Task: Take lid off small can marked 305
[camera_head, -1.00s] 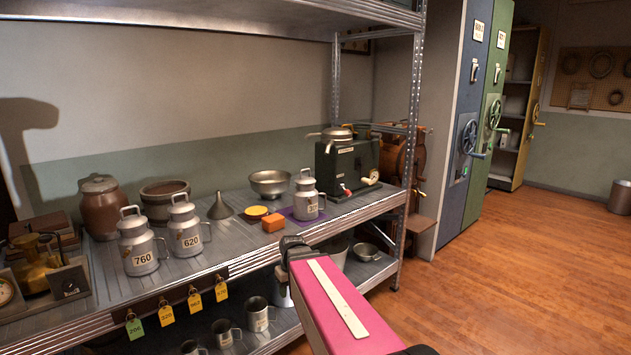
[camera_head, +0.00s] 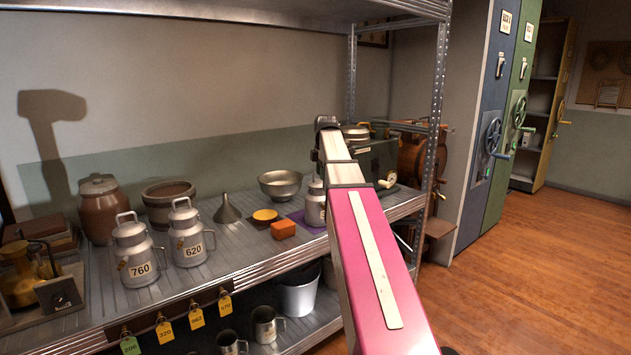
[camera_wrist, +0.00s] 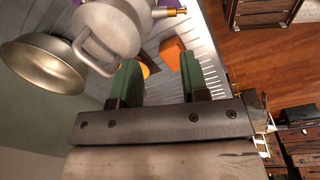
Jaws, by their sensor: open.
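The small grey metal can (camera_head: 315,208) stands on a purple mat (camera_head: 296,217) on the shelf. My arm hides its right part, and its number is not readable now. In the wrist view its round lid with a loop handle (camera_wrist: 113,27) appears at the top, beyond the fingers; the lid is on the can. My gripper (camera_head: 326,125) is raised above the can in the head view, its tips hard to make out. In the wrist view my gripper (camera_wrist: 157,80) has its two green fingers apart with nothing held between them.
Larger cans marked 760 (camera_head: 137,265) and 620 (camera_head: 188,245) stand to the left. A steel bowl (camera_head: 280,183), a funnel (camera_head: 227,210), an orange block (camera_head: 283,229) and a yellow disc (camera_head: 265,214) are nearby. A green machine (camera_head: 379,160) stands behind. The upper shelf (camera_head: 270,10) overhangs.

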